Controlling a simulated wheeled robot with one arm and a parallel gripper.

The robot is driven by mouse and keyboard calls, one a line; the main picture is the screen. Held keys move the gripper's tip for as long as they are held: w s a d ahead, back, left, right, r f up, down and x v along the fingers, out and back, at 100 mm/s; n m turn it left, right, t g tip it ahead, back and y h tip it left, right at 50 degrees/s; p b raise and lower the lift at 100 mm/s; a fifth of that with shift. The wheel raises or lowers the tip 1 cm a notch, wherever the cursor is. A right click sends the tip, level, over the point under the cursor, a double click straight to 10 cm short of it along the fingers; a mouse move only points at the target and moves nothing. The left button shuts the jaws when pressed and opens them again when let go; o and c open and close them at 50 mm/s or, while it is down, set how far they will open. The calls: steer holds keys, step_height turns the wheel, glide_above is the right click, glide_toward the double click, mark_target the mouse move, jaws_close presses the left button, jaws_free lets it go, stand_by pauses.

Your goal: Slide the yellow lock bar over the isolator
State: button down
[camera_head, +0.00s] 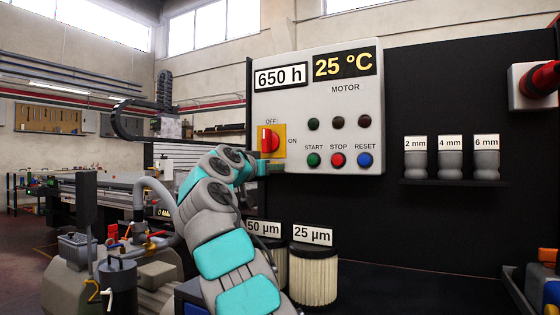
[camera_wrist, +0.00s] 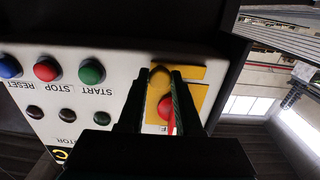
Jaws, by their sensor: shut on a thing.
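The red isolator (camera_head: 267,140) sits on a yellow plate (camera_head: 281,134) at the left of the grey control panel, with OFF printed above it and ON to its right. In the wrist view the red isolator (camera_wrist: 165,108) shows between my fingers and is not covered. My gripper (camera_head: 268,168) is at the panel, just below the isolator. In the wrist view my gripper (camera_wrist: 161,73) is shut on a round yellow knob (camera_wrist: 159,77), which looks like the grip of the lock bar. I cannot tell the bar itself from the yellow plate.
Green START (camera_head: 313,160), red STOP (camera_head: 338,160) and blue RESET (camera_head: 364,160) buttons lie right of my gripper. Filters (camera_head: 314,280) stand below the panel. A shelf (camera_head: 453,183) with nozzles is on the right.

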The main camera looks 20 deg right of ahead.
steer(key=shift+w+a, duration=0.15)
steer(key=shift+w, duration=0.05)
steer(key=c, duration=0.6)
jaws_free()
steer(key=b+v, duration=0.3)
steer(key=v, duration=0.4)
steer(key=shift+s+a, duration=0.25)
steer(key=shift+a, duration=0.1)
